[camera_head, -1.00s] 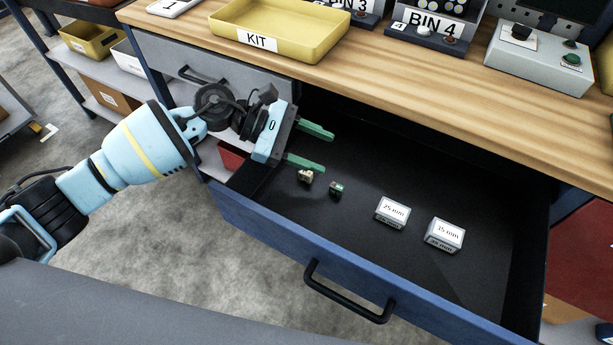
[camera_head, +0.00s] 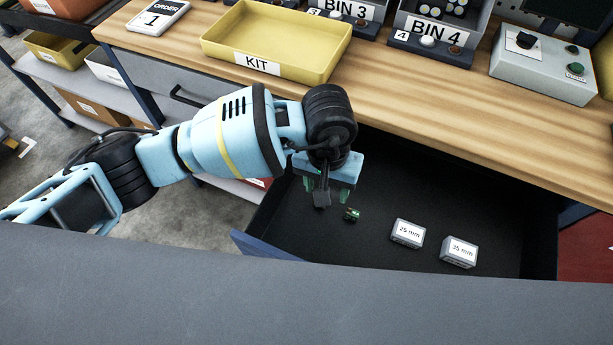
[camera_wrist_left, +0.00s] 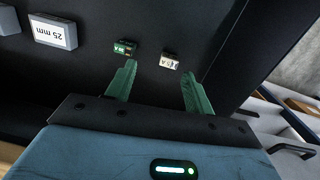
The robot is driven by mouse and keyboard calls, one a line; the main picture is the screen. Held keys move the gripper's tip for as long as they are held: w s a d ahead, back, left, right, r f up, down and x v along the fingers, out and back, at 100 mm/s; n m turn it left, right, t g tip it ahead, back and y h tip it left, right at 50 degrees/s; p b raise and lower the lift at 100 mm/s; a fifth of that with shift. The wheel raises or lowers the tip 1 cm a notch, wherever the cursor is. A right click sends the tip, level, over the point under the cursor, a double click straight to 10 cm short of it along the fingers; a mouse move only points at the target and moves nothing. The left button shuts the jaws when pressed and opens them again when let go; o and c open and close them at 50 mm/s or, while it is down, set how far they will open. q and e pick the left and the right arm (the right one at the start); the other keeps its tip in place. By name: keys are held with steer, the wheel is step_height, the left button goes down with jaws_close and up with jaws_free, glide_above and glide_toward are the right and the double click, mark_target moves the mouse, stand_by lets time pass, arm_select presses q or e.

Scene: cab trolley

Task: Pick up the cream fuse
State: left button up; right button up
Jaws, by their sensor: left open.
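The cream fuse (camera_wrist_left: 169,62) lies on the dark drawer floor in the left wrist view, just beyond and between my fingertips, nearer the right finger. In the head view my left gripper hides it. My left gripper (camera_head: 325,190) is open and points down over the drawer; its green fingers also show in the left wrist view (camera_wrist_left: 158,74). No contact with the fuse shows, and its height above the fuse is unclear. A green fuse (camera_head: 351,214) lies beside the cream one and also shows in the left wrist view (camera_wrist_left: 124,47). My right gripper is not in view.
The open drawer (camera_head: 470,190) also holds a 25 mm box (camera_head: 408,232) and a 35 mm box (camera_head: 459,252), right of the fuses. The bench top (camera_head: 420,105) overhangs the drawer's back. A yellow KIT tray (camera_head: 300,80) stands on it.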

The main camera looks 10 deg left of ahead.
arm_select(q)
steer(key=shift+w+a+r+m+t+y, duration=0.25)
steer(key=shift+w+a+m+t+y, duration=0.05)
steer(key=shift+w+a, duration=0.1)
steer(key=shift+s+d, duration=0.15)
steer(key=shift+f, duration=0.25)
steer(key=shift+a+f+p, duration=0.15)
steer(key=shift+f, duration=1.7)
steer(key=shift+a+f+p, duration=0.1)
steer(key=shift+f+p, duration=0.05)
steer(key=shift+f, duration=1.65)
steer(key=shift+c, duration=0.4)
steer(key=c, duration=1)
